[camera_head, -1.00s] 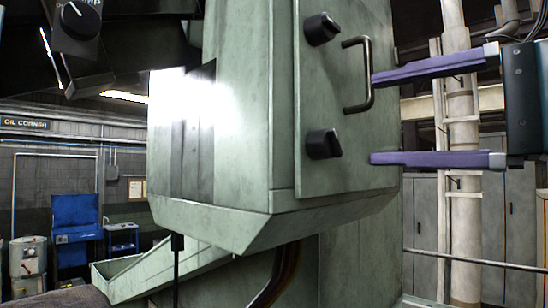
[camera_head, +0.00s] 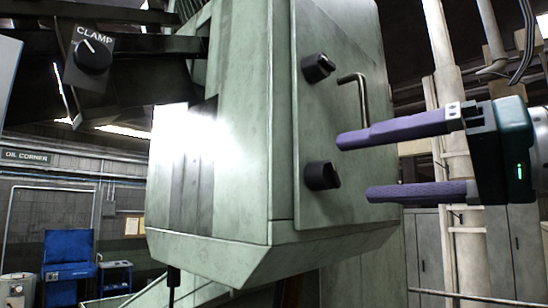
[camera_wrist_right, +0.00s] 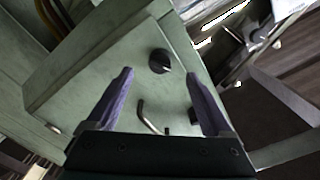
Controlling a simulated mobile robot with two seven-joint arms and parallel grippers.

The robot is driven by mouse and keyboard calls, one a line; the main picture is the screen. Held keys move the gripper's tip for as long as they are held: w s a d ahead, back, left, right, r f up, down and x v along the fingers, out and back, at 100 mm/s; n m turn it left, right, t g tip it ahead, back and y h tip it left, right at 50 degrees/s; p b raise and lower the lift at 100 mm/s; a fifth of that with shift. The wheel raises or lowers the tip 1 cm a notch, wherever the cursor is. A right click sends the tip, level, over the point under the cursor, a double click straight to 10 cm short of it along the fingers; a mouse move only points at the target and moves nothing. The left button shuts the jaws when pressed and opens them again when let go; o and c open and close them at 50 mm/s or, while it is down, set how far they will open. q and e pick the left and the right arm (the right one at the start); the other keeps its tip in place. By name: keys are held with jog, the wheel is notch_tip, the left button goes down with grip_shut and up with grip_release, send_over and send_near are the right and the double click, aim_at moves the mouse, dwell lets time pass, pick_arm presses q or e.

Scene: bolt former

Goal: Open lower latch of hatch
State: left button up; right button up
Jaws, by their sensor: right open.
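The hatch (camera_head: 340,130) is a pale green panel on the machine housing and looks shut. Its lower latch (camera_head: 321,175) is a black knob near the bottom of the panel. The upper latch (camera_head: 318,67) is a similar black knob above it. A bent dark handle (camera_head: 362,92) stands to their right. My right gripper (camera_head: 353,167) is open, its two purple fingers pointing left at the lower latch, apart from it. In the right wrist view, a black knob, apparently the lower latch (camera_wrist_right: 160,61), lies ahead between the fingertips. My left gripper is out of view.
The handle stands out close to my upper right finger; it also shows in the right wrist view (camera_wrist_right: 150,118). A clamp knob (camera_head: 93,55) is at the upper left. A blue cabinet (camera_head: 69,262) stands far back left. Pale pipes (camera_head: 455,110) rise behind my gripper.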

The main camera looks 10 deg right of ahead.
aim_at(336, 174)
jog(key=shift+n, duration=0.4)
jog(key=p+x, duration=0.1)
jog(key=x, duration=0.4)
jog(key=shift+s+f+n, duration=0.1)
jog(key=shift+n, duration=1.6)
jog(key=shift+n+p, duration=0.45)
jog(key=shift+n, duration=1.35)
grip_shut()
